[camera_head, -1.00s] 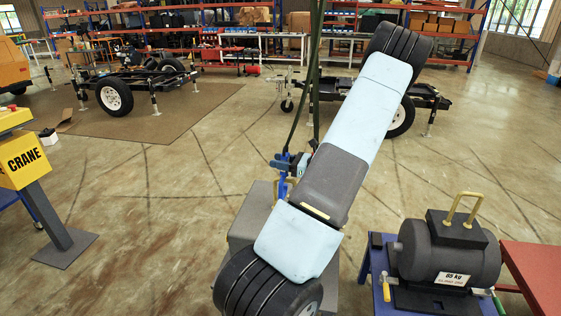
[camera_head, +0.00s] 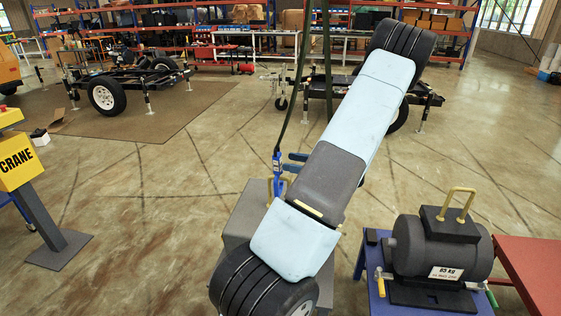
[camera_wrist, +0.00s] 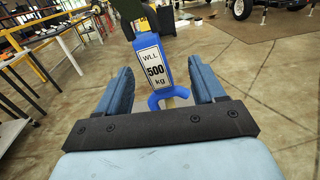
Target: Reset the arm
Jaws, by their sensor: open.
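My gripper (camera_wrist: 158,66) is open in the wrist view, with its two blue fingers spread to left and right. A blue hook block (camera_wrist: 152,68), labelled WLL 500 kg, shows between the fingers, apparently clear of both. Its curved hook end is nearest the gripper's dark crossbar. In the head view the hook (camera_head: 277,168) hangs from a dark strap, just left of my gripper (camera_head: 293,162). My arm's pale blue and grey links cross that view and hide part of the area behind them.
A grey box (camera_head: 243,215) stands below the hook, partly behind my arm. A dark 65 kg motor (camera_head: 440,248) with a yellow handle sits on a blue table (camera_head: 376,300), beside a red table (camera_head: 535,270). A yellow CRANE post (camera_head: 16,163) stands left. Wheeled trailer frames (camera_head: 125,80) stand behind.

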